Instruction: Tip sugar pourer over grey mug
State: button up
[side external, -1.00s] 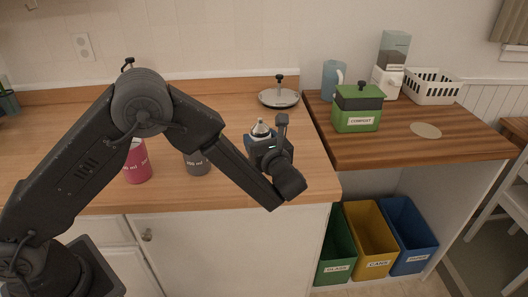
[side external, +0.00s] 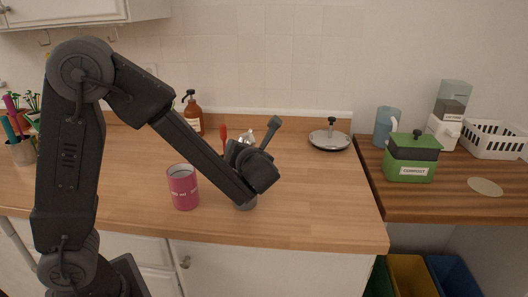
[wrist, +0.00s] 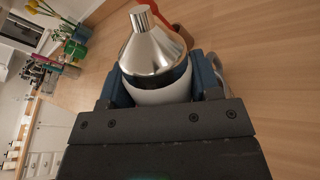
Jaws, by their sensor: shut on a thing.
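My gripper (side external: 244,148) is shut on the sugar pourer (side external: 247,136), partly hidden behind my wrist in the side view. In the wrist view the pourer (wrist: 155,62) has a shiny metal cone top and a white body, held between blue fingers (wrist: 160,85). Its exact lean is hard to tell. The grey mug (side external: 246,204) stands on the counter below my gripper in the side view, mostly hidden behind my arm. The gap between pourer and mug is not visible.
A pink mug (side external: 183,187) stands just left of the grey mug. A pump bottle (side external: 193,116) and a red-handled thing (side external: 224,136) are behind. A silver lid (side external: 330,140) lies to the right, and a green compost bin (side external: 411,160) stands on the darker counter.

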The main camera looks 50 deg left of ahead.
jog(key=s+m, duration=0.1)
jog(key=s+a+m+g+h, duration=0.1)
jog(key=s, duration=0.1)
jog(key=shift+s+f, duration=0.15)
jog(key=shift+s, duration=0.1)
jog(key=m+g, duration=0.1)
jog(key=s+f+m+g, duration=0.1)
jog(key=m, duration=0.1)
jog(key=shift+s+f+g+h, duration=0.15)
jog(key=shift+g+h, duration=0.15)
jog(key=shift+g, duration=0.1)
jog(key=m+g, duration=0.2)
jog(key=shift+s+m, duration=0.15)
jog(key=shift+m, duration=0.15)
jog(key=shift+w+r+m+g, duration=0.1)
jog(key=shift+r+m+g, duration=0.1)
jog(key=shift+m+g, duration=0.4)
jog(key=shift+w+r+m+g, duration=0.1)
jog(key=shift+r+m+g, duration=0.1)
jog(key=shift+m+g, duration=0.4)
jog(key=n+t, duration=0.5)
jog(key=shift+w+n+t, duration=0.2)
jog(key=shift+n+t, duration=0.1)
jog(key=shift+w+r+n+t, duration=0.25)
jog(key=shift+n+t, duration=0.35)
jog(key=shift+n, duration=0.2)
